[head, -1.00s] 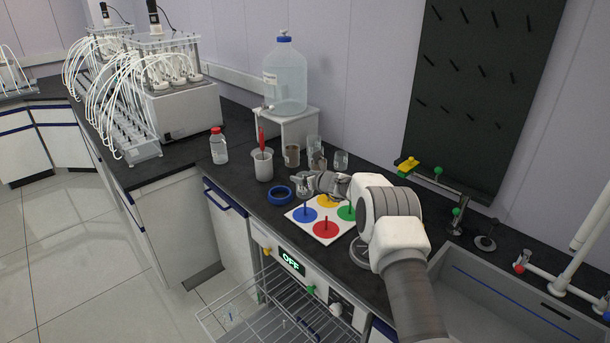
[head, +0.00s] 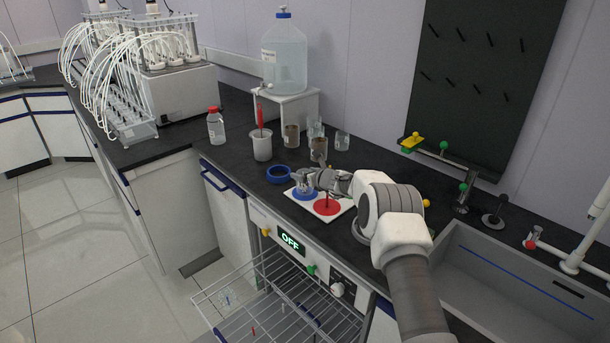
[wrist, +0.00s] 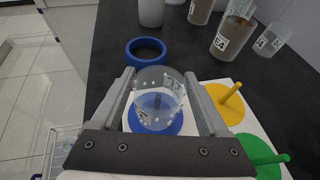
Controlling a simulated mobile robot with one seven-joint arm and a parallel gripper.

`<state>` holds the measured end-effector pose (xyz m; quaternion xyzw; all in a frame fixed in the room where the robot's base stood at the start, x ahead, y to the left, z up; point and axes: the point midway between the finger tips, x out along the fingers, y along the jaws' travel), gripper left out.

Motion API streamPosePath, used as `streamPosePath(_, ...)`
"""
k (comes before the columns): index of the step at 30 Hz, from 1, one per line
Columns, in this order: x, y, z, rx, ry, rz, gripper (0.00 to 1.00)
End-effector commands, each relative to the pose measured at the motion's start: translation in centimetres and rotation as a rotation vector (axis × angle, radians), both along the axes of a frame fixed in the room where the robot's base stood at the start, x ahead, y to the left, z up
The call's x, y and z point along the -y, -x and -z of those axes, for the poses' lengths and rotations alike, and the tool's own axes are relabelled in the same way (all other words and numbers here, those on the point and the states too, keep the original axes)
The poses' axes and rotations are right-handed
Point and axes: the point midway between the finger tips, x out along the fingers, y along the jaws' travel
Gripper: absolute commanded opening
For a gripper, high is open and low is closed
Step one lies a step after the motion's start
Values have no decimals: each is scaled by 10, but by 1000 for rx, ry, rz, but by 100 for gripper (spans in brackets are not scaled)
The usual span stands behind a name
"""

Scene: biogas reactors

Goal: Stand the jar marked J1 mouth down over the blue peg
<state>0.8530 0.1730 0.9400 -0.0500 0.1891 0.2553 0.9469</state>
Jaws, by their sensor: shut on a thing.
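My gripper (wrist: 162,92) is shut on a clear glass jar (wrist: 158,82) flecked with droplets, with one finger on each side. The jar is directly over the blue disc (wrist: 172,128), and the blue peg shows through its glass. In the head view the jar (head: 304,183) looks upright, low over the blue disc (head: 306,196). I cannot tell whether it touches the board, nor read its mark. The white board (head: 342,209) also bears a red peg (head: 327,207), a yellow peg (wrist: 231,93) and a green peg (wrist: 268,160).
A blue ring (head: 278,174) lies beside the board. Behind stand a white beaker (head: 262,147), several jars, some with brown contents (head: 291,136), and a red-capped bottle (head: 216,126). A sink (head: 510,275) is at right. A wire rack (head: 280,310) is pulled out below the counter.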

Motion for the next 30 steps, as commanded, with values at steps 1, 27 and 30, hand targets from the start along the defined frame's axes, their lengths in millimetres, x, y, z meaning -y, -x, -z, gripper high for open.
streamPosePath(1, 0, 0, 3, 1, 0, 0, 17)
streamPosePath(27, 3, 4, 3, -1, -1, 2, 100)
streamPosePath(30, 8, 9, 0, -2, -3, 2, 100)
